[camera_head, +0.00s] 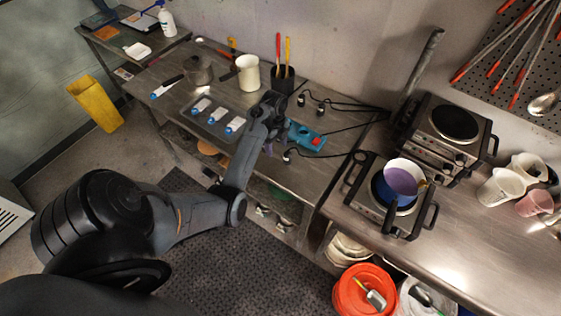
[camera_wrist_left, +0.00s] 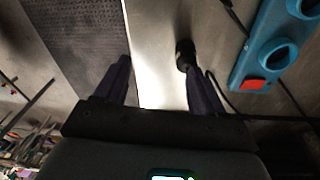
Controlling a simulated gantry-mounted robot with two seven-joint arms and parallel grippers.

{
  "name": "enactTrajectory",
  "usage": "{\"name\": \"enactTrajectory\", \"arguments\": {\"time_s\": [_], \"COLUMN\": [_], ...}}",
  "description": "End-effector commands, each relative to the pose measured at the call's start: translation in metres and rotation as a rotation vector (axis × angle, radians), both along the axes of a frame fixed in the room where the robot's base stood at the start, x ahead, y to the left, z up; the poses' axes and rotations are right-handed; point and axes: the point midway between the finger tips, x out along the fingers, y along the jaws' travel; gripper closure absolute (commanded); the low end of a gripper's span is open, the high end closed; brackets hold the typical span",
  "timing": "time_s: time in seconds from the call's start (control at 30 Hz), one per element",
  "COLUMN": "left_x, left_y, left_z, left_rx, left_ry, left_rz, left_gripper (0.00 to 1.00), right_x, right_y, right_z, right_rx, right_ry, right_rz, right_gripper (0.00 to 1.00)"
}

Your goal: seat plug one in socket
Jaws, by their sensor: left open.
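The socket is a blue power strip (camera_head: 306,138) with round outlets and a red switch, lying on the steel bench; it also shows at the upper right of the left wrist view (camera_wrist_left: 262,55). A black plug (camera_head: 287,156) with a cord lies near the strip's front end. In the left wrist view a black plug (camera_wrist_left: 185,54) is beside the tip of the right-hand finger. My left gripper (camera_wrist_left: 158,68) is open and empty, low near the bench's front edge. Two more black plugs (camera_head: 301,99) (camera_head: 321,110) lie behind the strip. No label shows which is plug one.
Black cords cross the bench around the strip. A black holder (camera_head: 284,80) with colored handles and a white jug (camera_head: 248,73) stand behind; a tray (camera_head: 217,117) with blue-and-white items lies left. Hot plates (camera_head: 388,226) with a purple-filled pot (camera_head: 404,178) stand right.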

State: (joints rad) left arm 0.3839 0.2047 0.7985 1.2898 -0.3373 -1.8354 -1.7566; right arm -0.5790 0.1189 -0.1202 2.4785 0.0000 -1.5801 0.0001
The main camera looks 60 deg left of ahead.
Motion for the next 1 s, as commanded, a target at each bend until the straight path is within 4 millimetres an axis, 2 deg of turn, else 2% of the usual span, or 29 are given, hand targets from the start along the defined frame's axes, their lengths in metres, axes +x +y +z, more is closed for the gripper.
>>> {"name": "enactTrajectory", "arguments": {"time_s": [0.03, 0.1, 0.2, 0.5, 0.77, 1.0], "left_x": [0.013, 0.025, 0.033, 0.036, 0.038, 0.043], "left_y": [0.002, 0.002, 0.001, -0.003, -0.004, -0.007], "left_z": [0.007, 0.015, 0.015, -0.021, -0.034, -0.064], "left_rx": [0.0, 0.001, 0.002, 0.003, 0.004, 0.004], "left_ry": [-0.033, -0.058, -0.075, -0.078, -0.079, -0.078], "left_rz": [0.005, 0.005, 0.005, 0.004, 0.005, 0.005], "left_gripper": [0.31, 0.31, 0.31, 0.31, 0.31, 0.31], "right_x": [0.0, 0.0, 0.0, 0.0, 0.0, 0.0], "right_y": [0.0, 0.0, 0.0, 0.0, 0.0, -0.001], "right_z": [-0.006, -0.008, -0.009, -0.009, -0.009, -0.009], "right_rx": [0.0, 0.0, 0.0, 0.0, -0.001, -0.002], "right_ry": [0.0, 0.0, 0.0, -0.001, -0.001, 0.0], "right_rz": [0.0, 0.0, 0.0, 0.001, 0.002, 0.002], "right_gripper": [0.57, 0.57, 0.57, 0.57, 0.57, 0.57]}}
